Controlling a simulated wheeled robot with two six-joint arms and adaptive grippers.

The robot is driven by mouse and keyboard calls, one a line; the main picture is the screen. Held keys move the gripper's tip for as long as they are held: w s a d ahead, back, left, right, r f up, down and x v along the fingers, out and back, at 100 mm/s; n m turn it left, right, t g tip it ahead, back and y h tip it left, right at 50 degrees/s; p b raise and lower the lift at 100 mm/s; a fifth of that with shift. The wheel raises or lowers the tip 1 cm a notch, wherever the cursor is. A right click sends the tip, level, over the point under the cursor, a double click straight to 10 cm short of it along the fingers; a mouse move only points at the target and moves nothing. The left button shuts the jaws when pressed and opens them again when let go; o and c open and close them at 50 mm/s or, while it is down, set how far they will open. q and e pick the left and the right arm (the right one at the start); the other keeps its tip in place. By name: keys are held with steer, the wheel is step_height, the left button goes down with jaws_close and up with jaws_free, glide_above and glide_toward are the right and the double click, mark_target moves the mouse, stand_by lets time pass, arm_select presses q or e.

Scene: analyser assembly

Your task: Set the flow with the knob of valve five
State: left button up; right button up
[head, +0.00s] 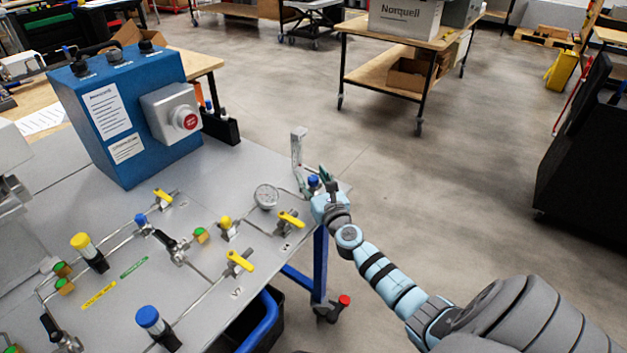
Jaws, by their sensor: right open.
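My right gripper (316,181) reaches the far right corner of the grey panel (195,215). It is open, with its dark fingers close around a small blue knob (313,181). I cannot tell whether the fingers touch this knob, and no number beside it can be read, so I cannot confirm it is valve five. A yellow-handled valve (290,218) sits just left of the gripper, and another one (239,262) near the label V7 sits nearer. My left gripper is not in view.
A round gauge (266,196) and an upright grey bracket (298,147) stand close to the gripper. A blue box with a red button (187,121) stands at the back left. Several more valves and pipes cover the panel.

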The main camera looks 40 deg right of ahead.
jaws_close()
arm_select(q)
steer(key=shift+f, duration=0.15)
